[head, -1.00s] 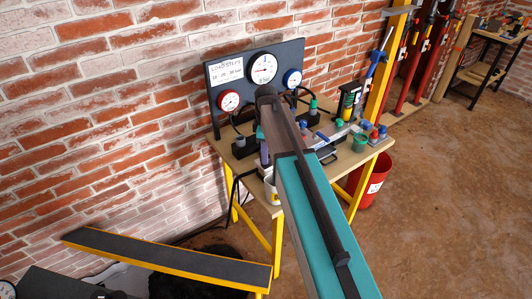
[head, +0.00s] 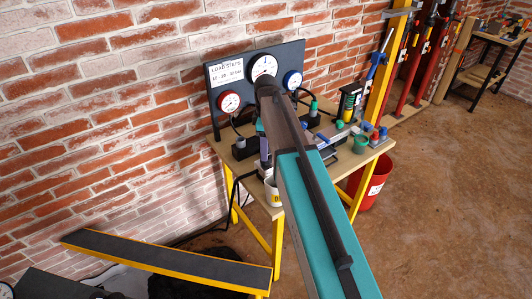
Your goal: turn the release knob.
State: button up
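I cannot make out the release knob for certain; small coloured parts on the workbench (head: 372,152) are too small to tell apart. A dark gauge panel (head: 218,103) stands at the back of the bench. It carries a red-rimmed gauge (head: 229,102), a large middle gauge (head: 264,65) and a blue-rimmed gauge (head: 292,79). My teal and dark arm reaches over the bench toward the panel. Its far end overlaps the lower part of the middle gauge in the picture. My gripper does not show; the arm hides part of the bench middle.
A green pot (head: 361,144) and several bottles stand at the bench's right side. A white cup (head: 272,191) is at the front edge. A red bucket (head: 374,187) stands on the floor at right. A yellow-edged dark bench (head: 165,256) lies at lower left.

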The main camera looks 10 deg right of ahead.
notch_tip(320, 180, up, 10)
jog(key=b, duration=0.1)
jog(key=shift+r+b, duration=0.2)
jog(key=shift+b, duration=0.2)
dwell(0.5)
